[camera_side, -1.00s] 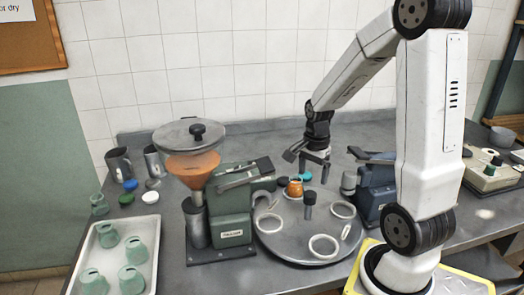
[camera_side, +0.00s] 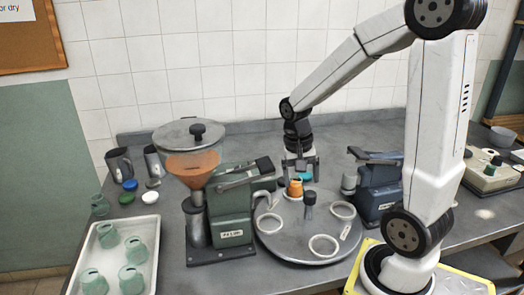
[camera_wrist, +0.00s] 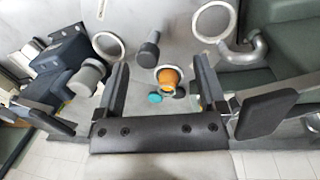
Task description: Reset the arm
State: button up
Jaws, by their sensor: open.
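My gripper (camera_side: 300,168) hangs pointing down over the back part of the round grey turntable (camera_side: 290,251). Its two fingers are apart, and they also show wide apart in the wrist view (camera_wrist: 162,88). A small orange jar (camera_side: 295,188) stands on the turntable just below the fingers. In the wrist view the orange jar (camera_wrist: 168,76) lies between the finger lines, nearer the right finger, with nothing gripped. A teal lid (camera_side: 305,177) is just behind the jar, partly hidden by the gripper.
The turntable carries several white rings (camera_side: 323,246) and a dark central post (camera_side: 309,205). A green machine with an orange funnel (camera_side: 192,163) stands left, and a blue machine (camera_side: 376,190) stands right. A tray (camera_side: 148,235) of green jars is at far left.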

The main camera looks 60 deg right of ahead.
jog(key=w+a+f+n+t, duration=0.2)
jog(key=a+f+n+t, duration=0.2)
jog(key=a+n, duration=0.7)
jog(key=shift+a+f, duration=0.5)
jog(key=shift+a, duration=0.45)
dwell(0.5)
